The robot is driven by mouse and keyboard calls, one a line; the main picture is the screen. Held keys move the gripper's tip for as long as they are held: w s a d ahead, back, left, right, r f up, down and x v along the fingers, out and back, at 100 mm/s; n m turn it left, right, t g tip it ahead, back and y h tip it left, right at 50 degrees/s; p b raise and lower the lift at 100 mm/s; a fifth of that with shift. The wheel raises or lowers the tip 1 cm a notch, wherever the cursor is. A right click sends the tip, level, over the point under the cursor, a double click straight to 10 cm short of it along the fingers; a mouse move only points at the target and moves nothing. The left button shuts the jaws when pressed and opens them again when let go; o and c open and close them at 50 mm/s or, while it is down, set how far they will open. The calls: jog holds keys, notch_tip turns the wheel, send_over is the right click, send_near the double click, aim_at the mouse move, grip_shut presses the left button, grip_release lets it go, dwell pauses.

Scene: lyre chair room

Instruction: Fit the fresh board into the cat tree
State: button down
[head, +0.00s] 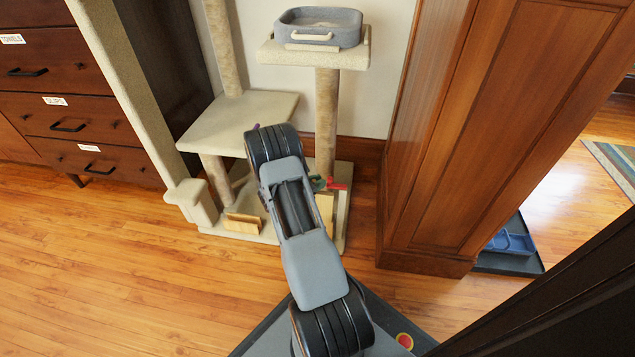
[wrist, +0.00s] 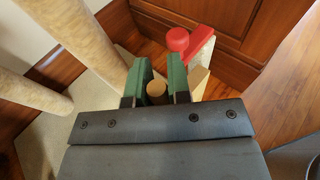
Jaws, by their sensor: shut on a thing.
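The cat tree (head: 240,122) stands against the wall, with carpeted shelves, posts and a base. My gripper (head: 322,184) is low over the right part of its base, beside the right post. In the wrist view its green fingers (wrist: 157,88) are shut on a round tan wooden piece (wrist: 156,93), seen end-on, probably the board's grip; the rest of it is mostly hidden. A pale wooden board (head: 325,207) shows just below the fingers in the head view; I cannot tell whether it joins the held piece. A red-capped part (wrist: 177,39) is just right of the fingers.
A wooden block (head: 243,223) sits at the base's front left. A grey cat bed (head: 318,27) is on the top shelf. A wood-panelled pillar (head: 440,130) stands close on the right, a labelled drawer chest (head: 70,95) on the left. The floor at front left is clear.

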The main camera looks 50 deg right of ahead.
dwell(0.4)
jog(key=c, duration=1)
grip_release()
jog(key=shift+a+r, duration=0.1)
jog(key=shift+p+v, duration=2.5)
jog(key=shift+v, duration=4.3)
